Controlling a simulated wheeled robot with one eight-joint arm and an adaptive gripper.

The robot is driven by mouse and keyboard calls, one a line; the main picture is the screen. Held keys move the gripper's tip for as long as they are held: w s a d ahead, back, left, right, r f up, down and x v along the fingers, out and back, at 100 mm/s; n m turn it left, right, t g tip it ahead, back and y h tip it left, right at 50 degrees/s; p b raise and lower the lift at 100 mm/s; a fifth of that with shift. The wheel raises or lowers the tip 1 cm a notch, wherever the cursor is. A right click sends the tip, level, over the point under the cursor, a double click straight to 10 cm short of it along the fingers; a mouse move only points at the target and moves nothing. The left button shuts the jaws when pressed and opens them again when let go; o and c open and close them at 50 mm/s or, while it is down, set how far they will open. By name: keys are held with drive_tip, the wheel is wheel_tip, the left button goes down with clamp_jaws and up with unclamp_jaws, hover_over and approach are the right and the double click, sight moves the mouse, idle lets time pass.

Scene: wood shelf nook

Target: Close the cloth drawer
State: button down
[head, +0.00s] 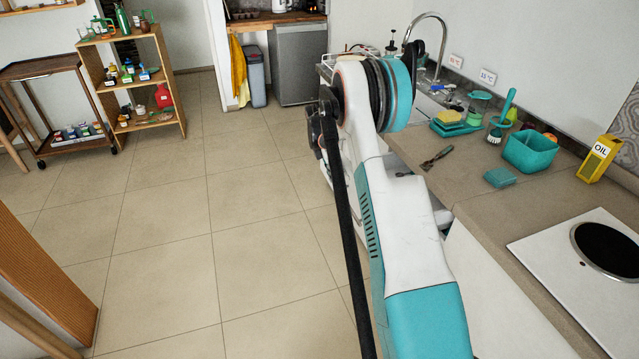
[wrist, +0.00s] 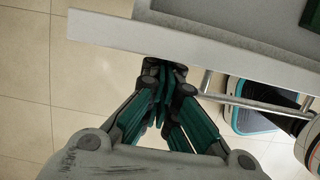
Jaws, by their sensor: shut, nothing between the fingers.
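In the wrist view a pale panel edge (wrist: 180,42) runs across the top, and looks like the front of the open cloth drawer. A grey surface lies beyond it, with a bit of something green (wrist: 312,16) at the top right corner, perhaps cloth. My gripper (wrist: 160,75) is shut and empty, with its fingertips close against the near side of the panel; I cannot tell if they touch. A metal bar handle (wrist: 255,103) shows right of the fingers, below the panel. In the head view my arm hides the gripper and most of the drawer area.
A wooden shelf (head: 150,85) stands back left. The tiled floor (head: 220,220) left of my arm is clear.

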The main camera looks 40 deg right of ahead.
drive_tip(key=s+d, duration=0.1)
drive_tip(key=d, duration=0.4)
drive_tip(key=s+d, duration=0.2)
drive_tip(key=d, duration=0.4)
drive_tip(key=s+d+p, duration=0.1)
drive_tip(key=d, duration=0.4)
drive_tip(key=shift+s+d, duration=0.35)
drive_tip(key=shift+s, duration=0.05)
